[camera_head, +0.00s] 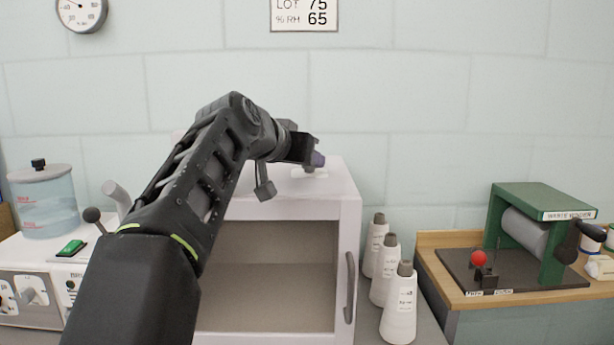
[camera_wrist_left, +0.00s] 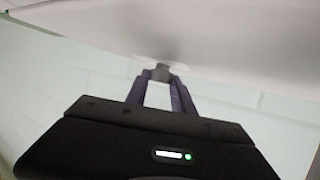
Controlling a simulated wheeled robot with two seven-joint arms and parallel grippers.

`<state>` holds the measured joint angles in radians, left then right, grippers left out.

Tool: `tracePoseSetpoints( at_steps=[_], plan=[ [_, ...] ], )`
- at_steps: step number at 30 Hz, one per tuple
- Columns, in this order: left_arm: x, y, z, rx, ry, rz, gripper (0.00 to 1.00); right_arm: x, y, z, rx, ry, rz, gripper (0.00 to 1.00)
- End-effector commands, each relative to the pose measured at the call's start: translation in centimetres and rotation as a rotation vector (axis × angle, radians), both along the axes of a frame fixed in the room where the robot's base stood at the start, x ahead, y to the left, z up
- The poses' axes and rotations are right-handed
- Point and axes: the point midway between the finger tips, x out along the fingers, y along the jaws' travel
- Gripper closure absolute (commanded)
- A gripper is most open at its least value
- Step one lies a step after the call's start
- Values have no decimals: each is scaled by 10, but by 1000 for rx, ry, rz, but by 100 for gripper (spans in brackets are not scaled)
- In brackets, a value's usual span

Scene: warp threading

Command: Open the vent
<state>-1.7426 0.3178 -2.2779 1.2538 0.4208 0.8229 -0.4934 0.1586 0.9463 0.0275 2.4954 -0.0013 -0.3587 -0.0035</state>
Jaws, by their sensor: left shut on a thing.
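The vent knob (camera_wrist_left: 161,66) is a small grey piece on a pale round base on the top of the white cabinet (camera_head: 345,185). In the head view a pale plate (camera_head: 309,173) shows under it at the back right of the cabinet top. My left gripper (camera_head: 318,160) reaches over the cabinet top from the left. In the left wrist view its purple fingers (camera_wrist_left: 160,76) are shut on the vent knob. The fingers partly hide the knob, and its turn cannot be told. My right gripper is not in view.
Several white bottles (camera_head: 398,312) stand right of the cabinet, near its door handle (camera_head: 350,288). A green winder (camera_head: 540,215) sits on a wooden bench at the right. A water tank (camera_head: 45,205) and a control box with a green switch (camera_head: 71,248) stand at the left.

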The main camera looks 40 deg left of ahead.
Motion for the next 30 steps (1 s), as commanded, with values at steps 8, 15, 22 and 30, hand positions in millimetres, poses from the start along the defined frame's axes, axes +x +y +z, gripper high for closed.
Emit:
tracePoseSetpoints(
  at_steps=[8,15,22,30],
  plan=[
    [0,0,2,0,-2,-11,100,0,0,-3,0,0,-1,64],
    [0,0,2,1,-2,-10,65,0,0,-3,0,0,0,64],
    [0,0,1,0,-1,-10,49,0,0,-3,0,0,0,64],
    [-2,0,1,1,0,-9,49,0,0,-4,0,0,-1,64]
  ],
)
